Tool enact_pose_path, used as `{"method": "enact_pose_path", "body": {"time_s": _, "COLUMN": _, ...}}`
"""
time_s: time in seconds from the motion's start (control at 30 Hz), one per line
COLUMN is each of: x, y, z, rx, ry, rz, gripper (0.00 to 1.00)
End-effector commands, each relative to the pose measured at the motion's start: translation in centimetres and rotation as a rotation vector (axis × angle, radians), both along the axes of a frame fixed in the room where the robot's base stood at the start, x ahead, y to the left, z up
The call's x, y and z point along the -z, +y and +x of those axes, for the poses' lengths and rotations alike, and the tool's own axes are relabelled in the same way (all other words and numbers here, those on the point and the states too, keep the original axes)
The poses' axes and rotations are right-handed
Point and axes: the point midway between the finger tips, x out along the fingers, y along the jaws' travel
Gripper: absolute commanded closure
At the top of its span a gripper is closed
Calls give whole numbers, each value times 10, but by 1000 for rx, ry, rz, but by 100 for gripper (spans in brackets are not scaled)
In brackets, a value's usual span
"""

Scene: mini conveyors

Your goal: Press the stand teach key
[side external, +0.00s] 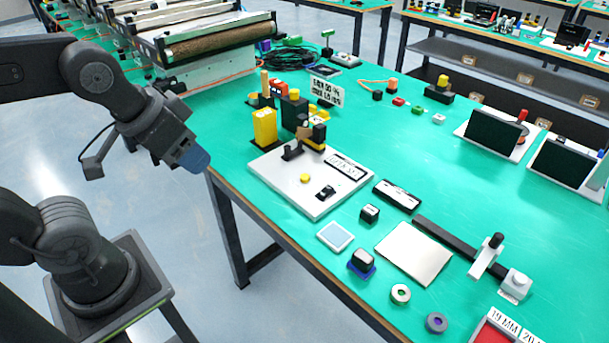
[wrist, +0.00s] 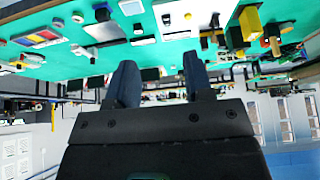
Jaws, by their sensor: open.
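A light grey stand plate (side external: 285,185) lies on the green table near its left edge. On it are a round yellow button (side external: 305,178), a small black switch-like part (side external: 326,192), a black bracket and a labelled black strip (side external: 347,167). I cannot read which part is the teach key. The plate (wrist: 205,10) and yellow button (wrist: 188,16) also show at the top of the wrist view. My gripper (side external: 195,160) is off the table's left edge, apart from the plate and above its level. In the wrist view my gripper (wrist: 160,80) has its two dark fingers apart with nothing between them.
A yellow block (side external: 264,127) and dark upright parts stand behind the plate. A black labelled box (side external: 397,196), a small black block (side external: 369,214) and a blank grey plate (side external: 424,251) lie to its right. A conveyor (side external: 220,42) stands at the back left.

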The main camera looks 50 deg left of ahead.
Motion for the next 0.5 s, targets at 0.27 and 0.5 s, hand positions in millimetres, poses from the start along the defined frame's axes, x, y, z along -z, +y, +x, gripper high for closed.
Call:
{"method": "enact_pose_path", "body": {"time_s": 0.27, "x": 0, "y": 0, "z": 0, "rx": 0, "ry": 0, "rz": 0, "gripper": 78}}
{"method": "enact_pose_path", "body": {"time_s": 0.5, "x": 0, "y": 0, "z": 0, "rx": 0, "ry": 0, "rz": 0, "gripper": 100}}
